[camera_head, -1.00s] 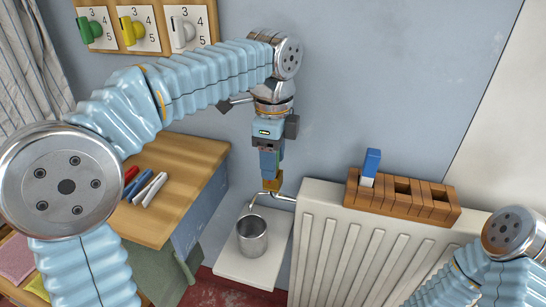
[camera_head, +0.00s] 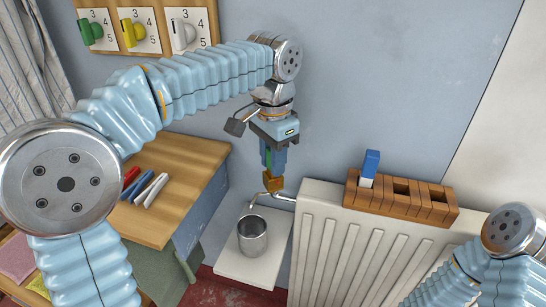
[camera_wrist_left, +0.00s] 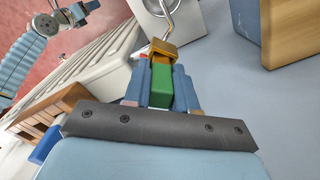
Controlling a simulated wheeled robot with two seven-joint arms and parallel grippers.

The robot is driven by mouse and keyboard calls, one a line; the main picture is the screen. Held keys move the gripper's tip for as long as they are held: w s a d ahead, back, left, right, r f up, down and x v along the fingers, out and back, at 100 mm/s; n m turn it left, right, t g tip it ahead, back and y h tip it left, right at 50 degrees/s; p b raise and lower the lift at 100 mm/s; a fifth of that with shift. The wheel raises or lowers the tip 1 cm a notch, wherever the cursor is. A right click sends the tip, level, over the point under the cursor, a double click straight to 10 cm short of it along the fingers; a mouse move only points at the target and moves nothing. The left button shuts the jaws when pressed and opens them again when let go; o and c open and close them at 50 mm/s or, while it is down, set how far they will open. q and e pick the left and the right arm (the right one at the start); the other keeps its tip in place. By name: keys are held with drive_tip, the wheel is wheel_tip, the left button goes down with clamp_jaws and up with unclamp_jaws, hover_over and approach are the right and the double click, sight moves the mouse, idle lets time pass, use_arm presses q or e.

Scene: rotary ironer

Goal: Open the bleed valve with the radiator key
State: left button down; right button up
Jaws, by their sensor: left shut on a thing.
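My left gripper (camera_head: 273,165) points down at the left end of the radiator and is shut on a key with a green handle (camera_wrist_left: 160,86). The fingers hide where key and valve meet, so I cannot tell how far the key is seated.
A metal cup (camera_head: 252,236) stands on a white ledge (camera_head: 246,268) under the spout. A wooden rack (camera_head: 400,200) holding a blue-handled item (camera_head: 371,166) sits on the white radiator (camera_head: 345,245). Red, blue and white items lie on the wooden table (camera_head: 195,155) at left.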

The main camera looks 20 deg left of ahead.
use_arm(q)
drive_tip(key=n, duration=0.6)
drive_tip(key=shift+n, duration=0.3)
drive_tip(key=c, duration=0.8)
unclamp_jaws()
